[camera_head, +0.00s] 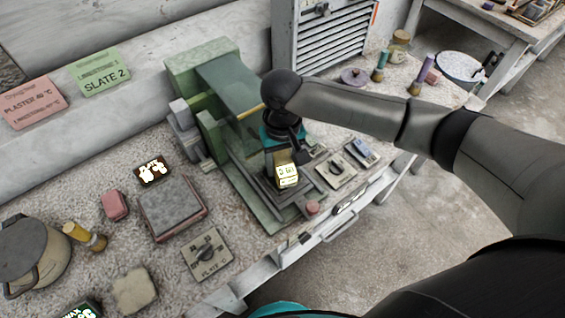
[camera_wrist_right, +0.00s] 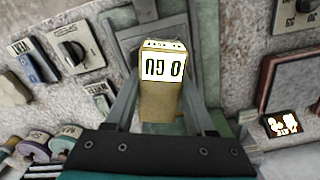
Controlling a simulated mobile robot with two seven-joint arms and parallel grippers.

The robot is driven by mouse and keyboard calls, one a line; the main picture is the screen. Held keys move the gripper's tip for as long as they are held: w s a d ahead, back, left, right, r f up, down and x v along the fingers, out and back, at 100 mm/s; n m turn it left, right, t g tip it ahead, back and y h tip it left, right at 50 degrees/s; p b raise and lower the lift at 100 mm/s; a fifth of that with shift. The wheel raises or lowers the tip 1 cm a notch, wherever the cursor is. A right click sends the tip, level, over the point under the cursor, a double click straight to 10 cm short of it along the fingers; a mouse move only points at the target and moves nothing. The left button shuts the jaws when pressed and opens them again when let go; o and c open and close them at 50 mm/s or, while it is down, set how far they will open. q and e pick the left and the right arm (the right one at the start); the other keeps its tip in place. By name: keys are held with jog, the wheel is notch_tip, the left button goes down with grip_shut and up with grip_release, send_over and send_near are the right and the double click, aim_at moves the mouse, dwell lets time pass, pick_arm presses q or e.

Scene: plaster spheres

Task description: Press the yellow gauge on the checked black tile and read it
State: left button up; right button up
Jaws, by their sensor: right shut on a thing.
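The yellow gauge (camera_head: 287,176) is a small box with a lit white display, down at the front of the green machine. My right gripper (camera_head: 284,158) comes from above and is shut on it. In the right wrist view the gauge (camera_wrist_right: 161,100) stands between the two grey fingers. Its display appears upside down there, and I cannot read it surely. A dark grey slab (camera_head: 262,193) lies under and around the gauge; I see no clear check pattern on it. I cannot tell whether the gauge touches it. My left gripper is out of view.
The green machine (camera_head: 190,58) has a clear guard (camera_head: 228,85) behind my gripper. Knob plates (camera_head: 336,170) sit to the right, with another (camera_head: 207,254) at front left. A pot (camera_head: 30,255), pink-edged block (camera_head: 172,212) and small bottles (camera_head: 380,65) stand on the speckled bench.

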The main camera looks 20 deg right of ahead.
jog(key=shift+f, duration=0.1)
dwell(0.7)
jog(key=shift+f, duration=0.4)
dwell(0.6)
jog(key=shift+s+f+p, duration=0.25)
jog(key=shift+p, duration=0.2)
dwell(2.0)
jog(key=r+p, duration=0.4)
jog(key=p, duration=0.1)
jog(key=shift+w+r, duration=0.1)
jog(key=shift+w, duration=0.1)
notch_tip(320, 180, up, 3)
jog(key=p, duration=0.4)
jog(key=shift+r, duration=0.2)
jog(key=shift+w+f, duration=0.1)
dwell(0.4)
